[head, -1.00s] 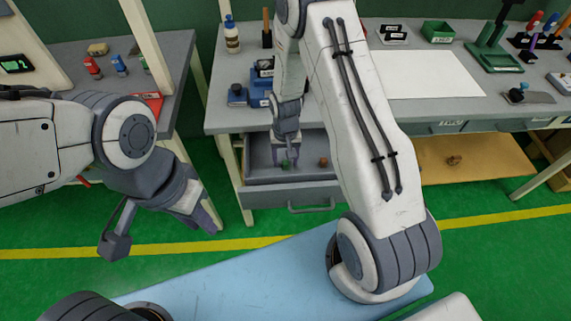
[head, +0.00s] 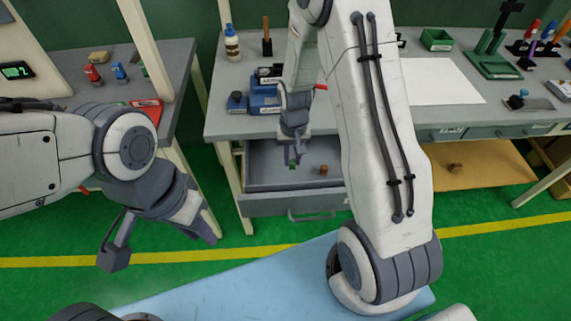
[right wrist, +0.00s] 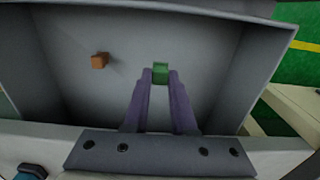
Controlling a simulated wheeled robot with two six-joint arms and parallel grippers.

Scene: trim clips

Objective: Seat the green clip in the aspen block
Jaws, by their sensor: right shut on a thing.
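My right gripper (head: 293,158) is shut on the green clip (head: 291,164), over the open drawer (head: 270,182). In the right wrist view the clip (right wrist: 160,73) sits between the two fingertips (right wrist: 160,78), and the drawer floor lies behind it. A small orange-brown piece (head: 323,169) lies in the drawer to the right of the clip; it also shows in the right wrist view (right wrist: 99,60). My left gripper (head: 160,245) is open and empty at the left, over the floor. I cannot tell which thing is the aspen block; the labels are too small to read.
Blue labelled blocks (head: 264,99) stand on the grey bench above the drawer, partly behind my right arm. A white sheet (head: 445,78) and a green bin (head: 437,40) lie further right. A small brown block (head: 455,168) rests on the lower wooden shelf.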

